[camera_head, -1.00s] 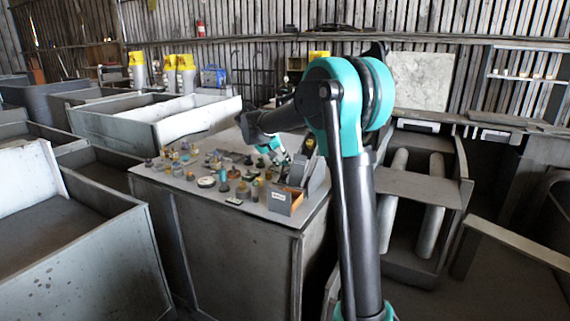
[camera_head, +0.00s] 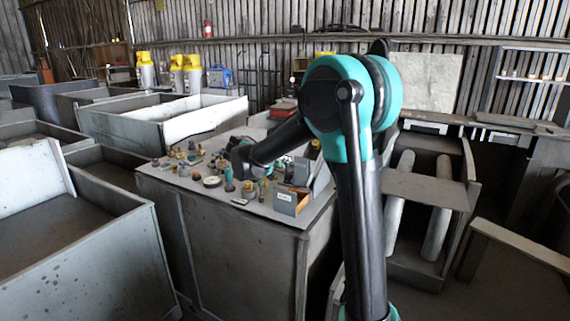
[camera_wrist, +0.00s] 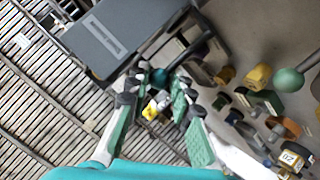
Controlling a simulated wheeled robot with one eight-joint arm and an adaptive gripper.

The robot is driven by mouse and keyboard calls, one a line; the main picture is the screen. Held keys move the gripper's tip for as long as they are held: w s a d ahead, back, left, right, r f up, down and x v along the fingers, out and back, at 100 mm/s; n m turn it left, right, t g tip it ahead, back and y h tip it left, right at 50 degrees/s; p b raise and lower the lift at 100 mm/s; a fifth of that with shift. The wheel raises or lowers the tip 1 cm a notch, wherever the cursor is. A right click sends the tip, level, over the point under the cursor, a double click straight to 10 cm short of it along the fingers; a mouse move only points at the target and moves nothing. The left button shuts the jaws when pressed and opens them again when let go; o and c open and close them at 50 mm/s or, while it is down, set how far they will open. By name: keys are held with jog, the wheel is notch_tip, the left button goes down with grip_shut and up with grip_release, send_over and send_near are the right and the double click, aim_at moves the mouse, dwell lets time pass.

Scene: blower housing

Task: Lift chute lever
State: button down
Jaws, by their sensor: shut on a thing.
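In the wrist view, my gripper (camera_wrist: 160,90) is closed around a dark teal knob (camera_wrist: 160,77) at the end of a dark lever bar (camera_wrist: 195,46), which I take to be the chute lever. The bar runs up and right from the fingertips, beside a grey box with a pale slot (camera_wrist: 110,38). In the head view, a grey housing (camera_head: 319,177) stands at the right end of the table, with a small labelled box (camera_head: 286,203) in front. My forearm hides most of the gripper there, and I cannot make out the lever.
Several small knobs and parts crowd the grey table top (camera_head: 255,208) left of the housing. Open grey bins (camera_head: 160,118) stand left of and behind the table.

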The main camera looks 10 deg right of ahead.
jog(key=shift+s+f, duration=0.1)
jog(key=shift+s, duration=0.05)
jog(key=c, duration=1.6)
grip_release()
jog(key=shift+s+a+r, duration=0.15)
jog(key=shift+a+r, duration=0.05)
jog(key=v, duration=1.1)
jog(key=shift+s+a+r, duration=0.1)
jog(key=shift+s+a, duration=0.05)
